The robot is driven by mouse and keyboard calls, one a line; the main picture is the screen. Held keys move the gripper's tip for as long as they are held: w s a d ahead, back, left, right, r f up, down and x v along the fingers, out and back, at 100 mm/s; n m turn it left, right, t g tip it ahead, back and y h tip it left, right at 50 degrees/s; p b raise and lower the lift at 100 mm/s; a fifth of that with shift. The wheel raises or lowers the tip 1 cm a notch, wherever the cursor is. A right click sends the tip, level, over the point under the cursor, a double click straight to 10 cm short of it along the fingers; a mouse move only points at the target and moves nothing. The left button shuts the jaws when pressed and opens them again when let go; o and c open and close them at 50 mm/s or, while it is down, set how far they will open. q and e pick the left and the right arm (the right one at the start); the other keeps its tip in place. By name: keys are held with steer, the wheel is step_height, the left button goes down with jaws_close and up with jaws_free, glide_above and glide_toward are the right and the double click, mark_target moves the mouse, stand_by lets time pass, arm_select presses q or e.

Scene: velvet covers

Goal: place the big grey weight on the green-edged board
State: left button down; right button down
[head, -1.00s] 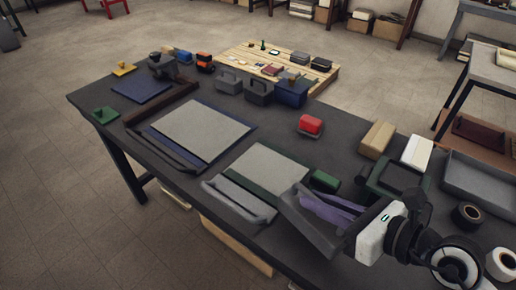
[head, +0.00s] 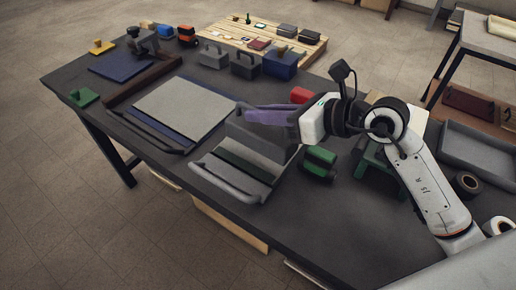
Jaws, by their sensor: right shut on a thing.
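My right gripper (head: 262,116), with purple fingers, comes in from the right and is shut on the big grey weight (head: 262,140). The weight is a wide dark grey block, over the far part of the green-edged board. The board shows its dark green strip (head: 240,163) and a grey part in front of it. The weight and gripper hide much of the board's pale surface. I cannot tell whether the weight touches the board or hangs just above it. My left gripper is not in view.
A pale board with a blue edge (head: 184,106) lies to the left. A green block (head: 320,160) stands close on the right, and a red block (head: 299,95) is behind the gripper. Grey handled weights (head: 245,65) and a blue box (head: 280,66) stand at the back.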

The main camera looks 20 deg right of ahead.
steer(key=w+r, duration=0.4)
steer(key=w, duration=0.1)
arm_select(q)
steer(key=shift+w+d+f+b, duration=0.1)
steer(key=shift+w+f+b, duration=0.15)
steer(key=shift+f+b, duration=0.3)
arm_select(e)
step_height(320, 180, down, 9)
steer(key=shift+d+f, duration=0.2)
steer(key=shift+d, duration=0.1)
steer(key=shift+w+f, duration=0.1)
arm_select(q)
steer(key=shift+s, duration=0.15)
arm_select(e)
steer(key=c, duration=1.8)
jaws_free()
steer(key=shift+s+f, duration=0.3)
steer(key=shift+f, duration=0.3)
arm_select(q)
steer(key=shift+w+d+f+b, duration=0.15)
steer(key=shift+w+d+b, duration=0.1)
steer(key=shift+b, duration=0.45)
arm_select(e)
steer(key=v, duration=1.2)
